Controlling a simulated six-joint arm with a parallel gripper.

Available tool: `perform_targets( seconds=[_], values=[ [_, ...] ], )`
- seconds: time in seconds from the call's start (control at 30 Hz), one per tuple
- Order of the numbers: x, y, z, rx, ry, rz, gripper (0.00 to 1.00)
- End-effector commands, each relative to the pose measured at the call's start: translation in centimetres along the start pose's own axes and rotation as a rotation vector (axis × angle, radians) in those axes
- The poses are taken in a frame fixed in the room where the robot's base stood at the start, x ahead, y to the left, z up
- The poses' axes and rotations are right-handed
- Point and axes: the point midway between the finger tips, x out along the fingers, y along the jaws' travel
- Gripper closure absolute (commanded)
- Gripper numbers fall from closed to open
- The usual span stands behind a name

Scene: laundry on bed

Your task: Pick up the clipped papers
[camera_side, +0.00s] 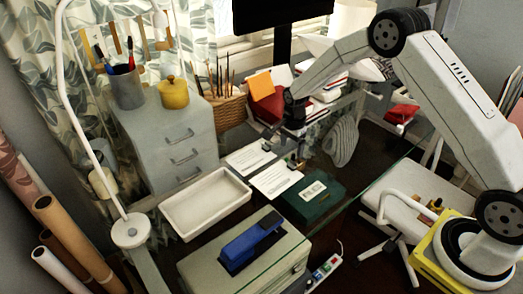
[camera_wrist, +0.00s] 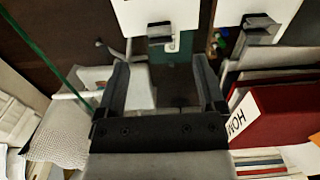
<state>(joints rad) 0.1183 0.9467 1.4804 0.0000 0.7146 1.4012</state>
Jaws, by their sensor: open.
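Two white sheets of paper with print lie side by side on the glass desk, a left one (camera_side: 249,158) and a right one (camera_side: 274,181). Each has a dark clip at its far edge, one on the left sheet (camera_side: 266,146) and one on the right sheet (camera_side: 292,164). In the wrist view the sheets show at the top, one in the middle (camera_wrist: 180,14) and one at right (camera_wrist: 278,10), with their clips (camera_wrist: 160,34) and (camera_wrist: 261,26). My gripper (camera_side: 292,135) is open and empty, above the desk just beyond the clips. Its fingers (camera_wrist: 162,80) point toward the middle sheet's clip, apart from it.
A white tray (camera_side: 163,207) and a green box (camera_side: 318,208) flank the papers. A blue stapler (camera_side: 250,240) sits on a grey box in front. Red books (camera_wrist: 285,115) stand close beside my gripper. A grey mesh item (camera_side: 341,140) lies to the right.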

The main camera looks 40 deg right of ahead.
Motion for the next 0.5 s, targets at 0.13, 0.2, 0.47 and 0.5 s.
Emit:
perform_targets(
  seconds=[0.13,0.2,0.47,0.5],
  values=[
    [1.1,0.1,0.0,-0.001,0.0,0.003,0.12],
    [1.7,0.1,0.0,-0.001,0.0,0.002,0.12],
    [2.4,0.0,0.0,-0.002,0.0,0.0,0.12],
    [2.5,0.1,0.0,-0.002,0.0,0.0,0.12]
  ],
)
